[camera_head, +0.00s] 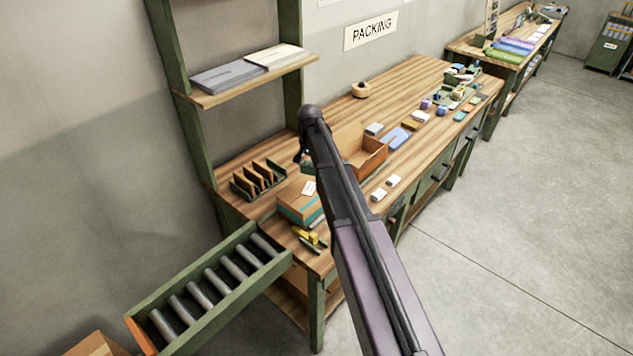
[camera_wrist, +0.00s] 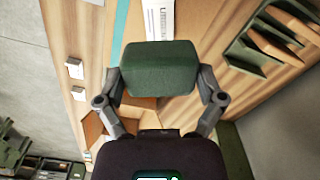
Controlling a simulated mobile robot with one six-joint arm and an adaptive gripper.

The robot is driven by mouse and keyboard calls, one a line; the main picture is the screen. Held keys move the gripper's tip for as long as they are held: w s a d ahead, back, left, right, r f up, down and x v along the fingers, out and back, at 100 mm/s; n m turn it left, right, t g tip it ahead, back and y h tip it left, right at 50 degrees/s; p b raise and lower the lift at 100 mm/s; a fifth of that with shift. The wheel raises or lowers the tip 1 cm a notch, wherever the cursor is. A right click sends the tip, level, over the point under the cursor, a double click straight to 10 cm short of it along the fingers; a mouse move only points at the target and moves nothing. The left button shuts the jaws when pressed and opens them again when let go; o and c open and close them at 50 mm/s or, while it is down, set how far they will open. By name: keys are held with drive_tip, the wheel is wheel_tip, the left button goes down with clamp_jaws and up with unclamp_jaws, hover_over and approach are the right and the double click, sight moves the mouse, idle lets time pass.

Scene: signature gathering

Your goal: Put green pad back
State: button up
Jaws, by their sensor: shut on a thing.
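The green pad (camera_wrist: 158,68) is a dark green block with rounded edges. My gripper (camera_wrist: 160,79) is shut on it, one finger at each side, in the wrist view. Behind the pad in that view are a cardboard box with a white printed label (camera_wrist: 160,20) and a teal stripe, and wooden bench top.
A green rack with cardboard pieces (camera_head: 258,178) stands at the bench's left, beside the labelled closed box (camera_head: 298,210). An open cardboard box (camera_head: 365,150) is behind my arm. Small coloured items crowd the far end. A roller conveyor (camera_head: 205,295) adjoins the near end.

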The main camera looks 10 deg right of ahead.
drive_tip(key=shift+f+b, duration=2.25)
drive_tip(key=shift+f, duration=0.05)
